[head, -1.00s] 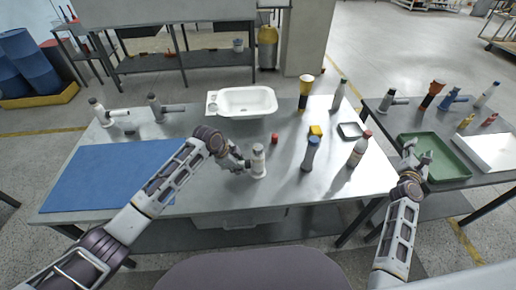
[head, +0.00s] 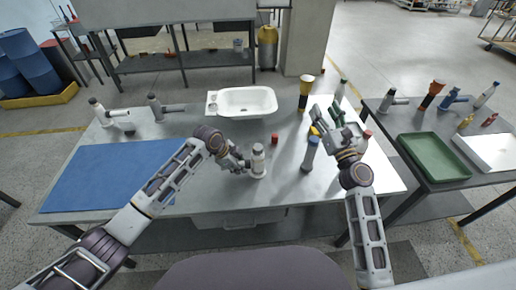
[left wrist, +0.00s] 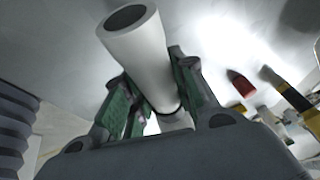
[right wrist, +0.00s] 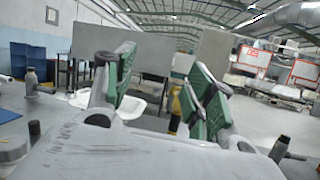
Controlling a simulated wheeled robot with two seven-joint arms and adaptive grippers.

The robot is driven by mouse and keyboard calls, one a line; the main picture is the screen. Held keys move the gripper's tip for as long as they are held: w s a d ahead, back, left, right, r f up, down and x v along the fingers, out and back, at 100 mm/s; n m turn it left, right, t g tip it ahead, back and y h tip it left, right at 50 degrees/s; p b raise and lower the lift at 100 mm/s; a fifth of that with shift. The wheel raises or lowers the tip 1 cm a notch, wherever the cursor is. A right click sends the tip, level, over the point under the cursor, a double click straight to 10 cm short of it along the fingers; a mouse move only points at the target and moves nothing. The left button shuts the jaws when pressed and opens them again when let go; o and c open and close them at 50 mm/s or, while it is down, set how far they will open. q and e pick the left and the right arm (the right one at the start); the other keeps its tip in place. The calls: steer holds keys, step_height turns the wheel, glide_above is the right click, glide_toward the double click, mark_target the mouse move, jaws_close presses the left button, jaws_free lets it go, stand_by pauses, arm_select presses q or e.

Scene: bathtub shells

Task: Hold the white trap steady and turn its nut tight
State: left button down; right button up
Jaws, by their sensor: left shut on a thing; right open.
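The white trap (head: 258,162) stands upright near the front middle of the steel table. My left gripper (head: 246,163) is shut on it from the left. In the left wrist view the white trap (left wrist: 140,45) shows as a pale tube with a dark open end, between green-padded fingers (left wrist: 150,95). I cannot clearly make out the nut; the fingers hide part of the tube. My right gripper (head: 327,114) is open and empty over the right part of the table, apart from the trap. Its spread green-padded fingers (right wrist: 160,90) show in the right wrist view.
A blue-grey bottle (head: 310,153) and a small red cap (head: 275,138) stand to the right of the trap. A white basin (head: 247,102) lies behind it. A blue mat (head: 105,180) covers the left. A green tray (head: 434,157) is on the side table.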

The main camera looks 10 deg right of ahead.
steer(key=s+a+f+n+g+y, duration=0.3)
steer(key=a+f+y, duration=0.1)
steer(key=a+f, duration=0.3)
steer(key=n+g+y, duration=0.2)
steer(key=g, duration=0.1)
glide_toward(261, 151)
steer(key=shift+d, duration=0.1)
steer(key=shift+w, duration=0.2)
steer(key=shift+x, duration=5.85)
steer(key=shift+f, duration=0.1)
steer(key=shift+c, duration=0.3)
steer(key=c, duration=1)
